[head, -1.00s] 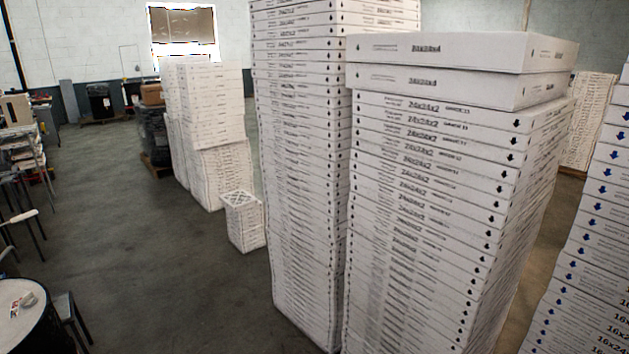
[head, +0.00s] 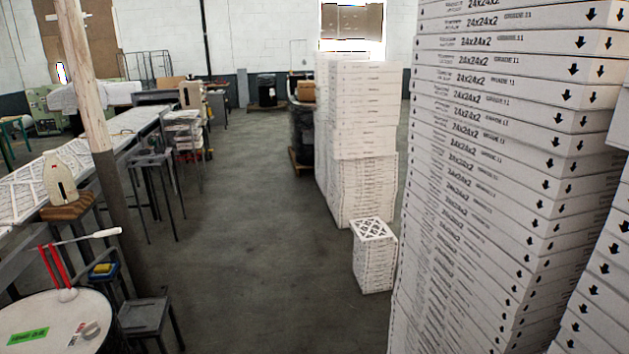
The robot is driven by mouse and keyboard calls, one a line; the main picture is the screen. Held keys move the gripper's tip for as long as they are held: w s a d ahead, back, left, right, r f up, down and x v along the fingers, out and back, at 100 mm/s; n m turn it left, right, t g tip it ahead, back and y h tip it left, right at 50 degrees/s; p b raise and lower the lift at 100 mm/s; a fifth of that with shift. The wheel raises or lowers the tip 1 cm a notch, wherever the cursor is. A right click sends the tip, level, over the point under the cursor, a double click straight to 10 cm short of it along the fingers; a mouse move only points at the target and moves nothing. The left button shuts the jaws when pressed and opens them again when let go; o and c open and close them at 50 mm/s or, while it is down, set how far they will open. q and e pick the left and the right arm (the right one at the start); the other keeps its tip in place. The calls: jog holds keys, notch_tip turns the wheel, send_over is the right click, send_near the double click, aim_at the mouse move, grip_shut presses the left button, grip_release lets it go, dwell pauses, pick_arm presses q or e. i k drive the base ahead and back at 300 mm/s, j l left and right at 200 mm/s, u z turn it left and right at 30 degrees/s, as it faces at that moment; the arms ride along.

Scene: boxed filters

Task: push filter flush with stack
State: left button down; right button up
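A tall stack of white boxed filters (head: 480,190), printed 24x24x2 with black arrows, fills the right of the head view. Its top is cut off by the frame. Another stack of boxes (head: 600,270) shows partly at the far right edge, close beside it. From this view I cannot tell which filter stands out of line, as the upper boxes are out of frame. Neither of my grippers is in view.
A short stack (head: 374,265) stands on the floor left of the tall one, with larger white stacks (head: 357,130) behind. A drum (head: 60,320), stools (head: 147,315), a post (head: 90,100) and a workbench (head: 135,122) line the left. The middle floor (head: 270,230) is clear.

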aim_at(371, 230)
jog(key=i+u, duration=0.4)
jog(key=i, duration=2.2)
jog(key=i+z, duration=0.2)
jog(key=i, duration=0.3)
jog(key=i+j+z, duration=0.2)
jog(key=i, duration=0.3)
jog(key=i+z, duration=0.2)
jog(key=i, duration=0.3)
jog(key=i+j+z, duration=0.15)
jog(key=i+j, duration=0.15)
jog(key=i, duration=0.2)
jog(key=i+z, duration=0.65)
jog(key=z, duration=0.15)
jog(key=i+j+z, duration=0.15)
jog(key=i+z, duration=0.25)
jog(key=i+j+z, duration=0.15)
jog(key=z, duration=0.2)
